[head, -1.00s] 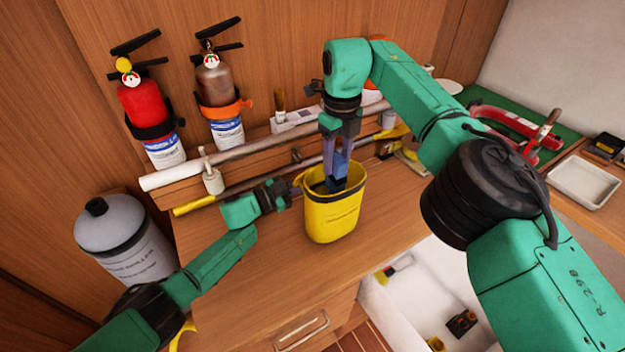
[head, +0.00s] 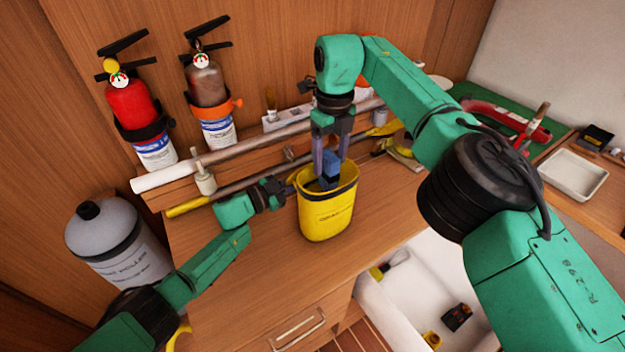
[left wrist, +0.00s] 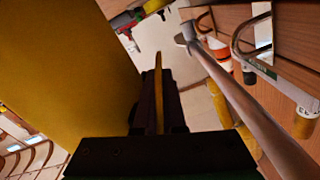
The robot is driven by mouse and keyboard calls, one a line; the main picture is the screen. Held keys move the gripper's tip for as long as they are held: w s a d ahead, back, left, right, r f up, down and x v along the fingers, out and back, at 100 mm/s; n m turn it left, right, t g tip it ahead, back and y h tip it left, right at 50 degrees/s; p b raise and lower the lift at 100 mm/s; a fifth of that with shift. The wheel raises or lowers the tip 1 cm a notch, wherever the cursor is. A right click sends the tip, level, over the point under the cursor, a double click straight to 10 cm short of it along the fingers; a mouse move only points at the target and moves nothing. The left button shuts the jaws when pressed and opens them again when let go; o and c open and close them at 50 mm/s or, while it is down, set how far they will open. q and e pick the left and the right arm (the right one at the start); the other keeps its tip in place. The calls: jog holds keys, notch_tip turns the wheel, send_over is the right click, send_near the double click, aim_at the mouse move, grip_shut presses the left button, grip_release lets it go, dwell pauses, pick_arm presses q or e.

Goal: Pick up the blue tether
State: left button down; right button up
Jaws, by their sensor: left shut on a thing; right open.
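The blue tether (head: 331,161) shows as a small blue piece at the mouth of a yellow bucket (head: 327,215) on the wooden bench; its lower part is hidden inside. My right gripper (head: 331,158) points down over the bucket, its fingers spread on either side of the blue piece. Whether they touch it I cannot tell. My left gripper (head: 286,190) is at the bucket's left side, shut on a thin yellow part of it. In the left wrist view this yellow strip (left wrist: 158,90) stands between the fingers, with the bucket wall to the left.
A white pipe (head: 240,152) and a thinner rod (head: 240,190) lie behind the bucket. Two extinguishers, red (head: 130,105) and brown (head: 206,88), hang on the back wall. A grey tank (head: 112,245) stands left. An open white drawer (head: 400,300) is front right. Bench in front is clear.

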aim_at(325, 171)
jog(key=s+d+r+m+g, duration=0.1)
jog(key=s+d+r+m, duration=0.15)
jog(key=s+m, duration=0.3)
jog(key=w+r+n+t+y, duration=0.1)
jog(key=w+n+t+y, duration=0.1)
jog(key=n+t, duration=0.1)
jog(key=w+r+n+t, duration=0.1)
jog(key=shift+a+r+n+t+y, duration=0.25)
jog(key=shift+a+r+t+y, duration=0.1)
jog(key=shift+t+y, duration=0.05)
jog(key=shift+w+a+f, duration=0.1)
jog(key=shift+w+f, duration=0.1)
jog(key=shift+f, duration=0.1)
jog(key=x, duration=1.1)
jog(key=shift+w, duration=0.1)
grip_shut()
